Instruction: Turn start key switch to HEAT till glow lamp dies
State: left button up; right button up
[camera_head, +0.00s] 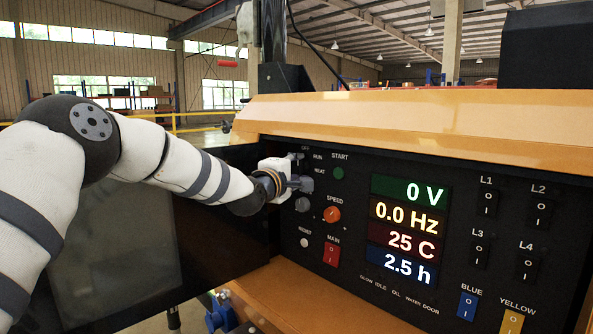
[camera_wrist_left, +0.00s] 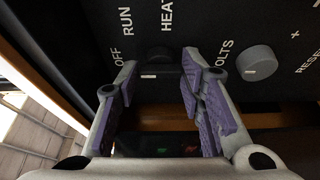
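The start key switch (camera_wrist_left: 158,55) is a dark round knob with a small white mark, beside the OFF, RUN and HEAT labels in the left wrist view. In the head view my left gripper (camera_head: 302,172) is at the panel and hides the switch. In the wrist view my left gripper (camera_wrist_left: 161,68) is open, its purple-padded fingers on either side of the switch with gaps; contact is not visible. The lamp row (camera_head: 398,290) has a GLOW label; no lit lamp shows there. My right gripper is not in view.
The grey VOLTS knob (camera_wrist_left: 257,63) sits right of the fingers. A green START button (camera_head: 338,173), orange SPEED knob (camera_head: 332,214) and red MAIN switch (camera_head: 331,254) are close by. The display (camera_head: 408,228) reads 0 V, 0.0 Hz, 25 C, 2.5 h. An open dark door (camera_head: 130,255) stands left.

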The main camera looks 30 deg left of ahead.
pick_arm(q)
jog(key=c, duration=0.5)
jog(key=shift+o, duration=0.2)
